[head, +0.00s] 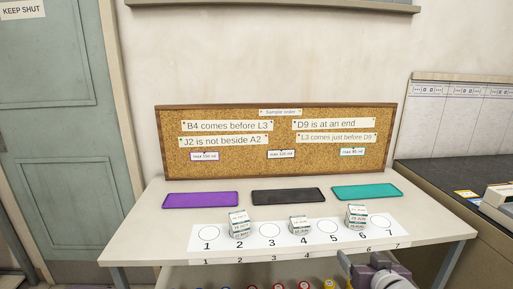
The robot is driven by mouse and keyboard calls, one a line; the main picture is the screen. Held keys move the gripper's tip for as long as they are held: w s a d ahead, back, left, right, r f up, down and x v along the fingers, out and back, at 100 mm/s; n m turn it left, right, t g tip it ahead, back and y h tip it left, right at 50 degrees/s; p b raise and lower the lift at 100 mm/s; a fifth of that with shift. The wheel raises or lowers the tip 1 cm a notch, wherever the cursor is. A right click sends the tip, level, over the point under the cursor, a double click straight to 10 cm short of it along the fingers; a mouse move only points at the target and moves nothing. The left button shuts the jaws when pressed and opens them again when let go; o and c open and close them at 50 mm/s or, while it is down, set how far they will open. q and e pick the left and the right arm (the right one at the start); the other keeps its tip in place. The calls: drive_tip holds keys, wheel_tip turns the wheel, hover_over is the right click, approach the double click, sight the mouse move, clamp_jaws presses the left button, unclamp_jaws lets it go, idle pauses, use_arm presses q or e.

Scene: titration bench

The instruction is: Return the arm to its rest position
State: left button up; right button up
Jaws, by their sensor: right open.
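My right gripper (362,268) is low in the head view, by the table's front edge below the numbers 5 and 6. It is open, and I see nothing between its fingers. Part of it is cut off by the bottom of the picture. My left gripper is not in view.
Circles 1, 3, 5 and 7 are bare. A purple mat (200,200), black mat (288,196) and teal mat (367,192) lie behind the strip, empty. A cork board (275,165) with order notes stands at the back. A dark counter (455,195) is at right. Coloured round items show below the table.

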drive_tip(key=s+a+f+g, duration=0.2)
drive_tip(key=a+f+g, duration=0.15)
drive_tip(key=f, duration=0.25)
drive_tip(key=s+a+f+g, duration=0.2)
drive_tip(key=a+f, duration=0.2)
drive_tip(key=f, duration=0.1)
drive_tip(key=s+a+f+g, duration=0.1)
drive_tip(key=s+f+g, duration=0.55)
drive_tip(key=s, duration=0.55)
wheel_tip(320, 180, up, 21)
drive_tip(key=p, duration=2.1)
drive_tip(key=shift+n+y, duration=0.3)
drive_tip(key=shift+y, duration=0.1)
